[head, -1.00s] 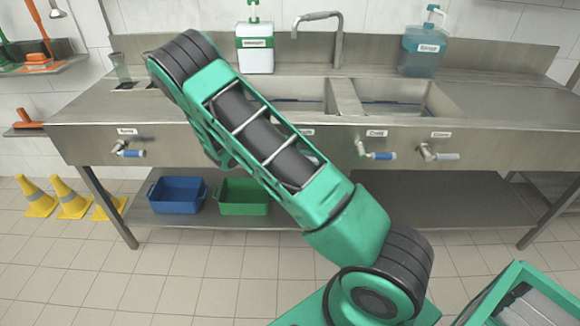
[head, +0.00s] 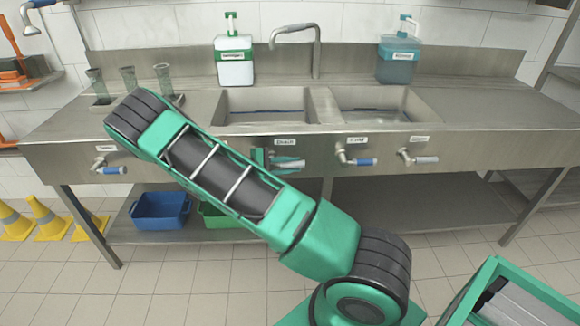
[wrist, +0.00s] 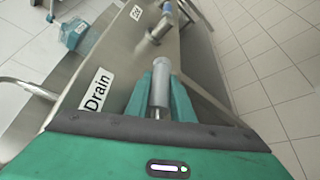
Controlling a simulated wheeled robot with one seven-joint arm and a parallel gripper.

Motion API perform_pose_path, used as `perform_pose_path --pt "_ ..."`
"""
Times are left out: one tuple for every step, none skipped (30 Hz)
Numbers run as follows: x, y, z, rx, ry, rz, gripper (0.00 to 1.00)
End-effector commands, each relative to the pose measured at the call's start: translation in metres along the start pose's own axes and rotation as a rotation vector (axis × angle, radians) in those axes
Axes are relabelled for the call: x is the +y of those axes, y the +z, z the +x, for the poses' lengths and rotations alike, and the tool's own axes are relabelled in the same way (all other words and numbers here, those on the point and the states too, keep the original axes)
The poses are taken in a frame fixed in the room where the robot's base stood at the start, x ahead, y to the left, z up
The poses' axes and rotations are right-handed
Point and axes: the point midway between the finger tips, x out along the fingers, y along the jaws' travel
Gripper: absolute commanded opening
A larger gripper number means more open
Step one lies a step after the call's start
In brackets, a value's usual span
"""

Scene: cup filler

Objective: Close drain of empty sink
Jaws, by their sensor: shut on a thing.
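The two-basin sink shows in the head view, with a left basin (head: 265,105) and a right basin (head: 375,103). A faint blue line runs in each; I cannot tell whether either holds water. A drain valve handle (wrist: 160,88), grey and cylindrical, is on the front panel beside the "Drain" label (wrist: 97,90). My gripper (wrist: 161,78) is shut on this handle, one green finger on each side. In the head view the handle (head: 294,165) points right, and my arm partly hides the gripper.
Other valves with blue (head: 363,162) and grey (head: 427,160) grips sit to the right, and another (head: 112,170) to the left. A faucet (head: 316,50) and two dispensers (head: 234,62) (head: 397,62) stand behind. Glasses (head: 164,80) stand at left. A blue bin (head: 160,210) is below.

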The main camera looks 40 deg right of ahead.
Motion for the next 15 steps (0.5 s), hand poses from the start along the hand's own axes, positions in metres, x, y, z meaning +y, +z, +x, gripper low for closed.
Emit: perform_pose_path --pt "0.0001 -0.0005 -0.0027 0.003 0.002 -0.001 0.00" --pt "0.0001 -0.0005 -0.0027 0.003 0.002 -0.001 0.26" --pt "0.0000 -0.0005 -0.0025 0.003 0.002 -0.001 0.35" --pt "0.0000 -0.0005 -0.0023 0.003 0.001 -0.001 0.39" --pt "0.0000 -0.0005 -0.0020 0.003 0.001 -0.001 0.39" --pt "0.0001 -0.0004 -0.0014 0.002 0.001 -0.001 0.39" --pt "0.0001 -0.0003 -0.0010 0.002 0.001 -0.001 0.39" --pt "0.0001 -0.0003 -0.0007 0.002 0.000 -0.001 0.39" --pt "0.0001 -0.0002 -0.0003 0.001 0.000 0.000 0.39" --pt "0.0001 -0.0001 -0.0001 0.001 0.000 0.000 0.39" --pt "0.0002 -0.0001 0.0000 0.001 0.000 0.000 0.39" --pt "0.0002 -0.0001 -0.0001 0.001 0.000 0.000 0.39" --pt "0.0002 -0.0002 -0.0006 0.001 0.000 0.000 0.39" --pt "0.0002 -0.0002 -0.0017 0.001 0.000 0.000 0.39" --pt "0.0002 -0.0004 -0.0041 0.002 0.000 0.000 0.39"
